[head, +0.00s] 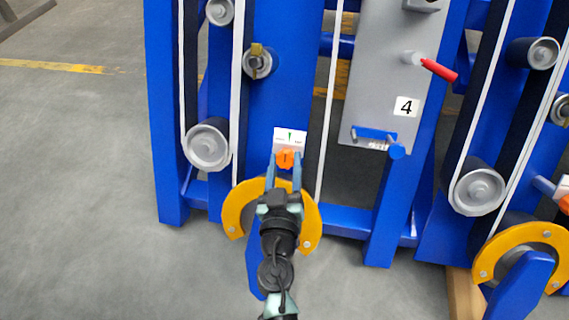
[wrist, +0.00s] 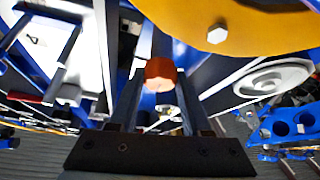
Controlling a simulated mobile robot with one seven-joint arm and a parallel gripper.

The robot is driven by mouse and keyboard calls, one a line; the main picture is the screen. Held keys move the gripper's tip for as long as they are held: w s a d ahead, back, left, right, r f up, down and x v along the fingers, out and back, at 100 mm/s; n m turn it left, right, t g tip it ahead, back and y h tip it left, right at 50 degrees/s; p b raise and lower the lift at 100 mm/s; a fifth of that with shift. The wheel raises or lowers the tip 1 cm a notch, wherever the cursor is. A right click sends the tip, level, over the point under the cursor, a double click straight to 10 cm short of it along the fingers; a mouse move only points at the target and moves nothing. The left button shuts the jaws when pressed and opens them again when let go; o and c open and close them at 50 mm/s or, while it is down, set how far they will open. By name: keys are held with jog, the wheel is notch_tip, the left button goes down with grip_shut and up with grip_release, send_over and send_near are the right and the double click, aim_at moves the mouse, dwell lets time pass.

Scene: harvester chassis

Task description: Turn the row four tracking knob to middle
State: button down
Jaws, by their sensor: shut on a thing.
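In the wrist view the orange knob (wrist: 160,74) shows between the two dark fingers. The knob's pointing direction cannot be read clearly, as the fingers cover its sides.
A yellow curved guard (head: 234,210) lies around and behind my wrist, close to it. A grey panel (head: 385,70) with a red-tipped lever (head: 438,69) and a blue handle (head: 375,135) is to the right. Rollers and belts flank the knob. Open floor (head: 80,180) lies to the left.

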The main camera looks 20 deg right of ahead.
jog(key=shift+c, duration=1.8)
grip_release()
jog(key=b+v, duration=0.1)
jog(key=v, duration=1.2)
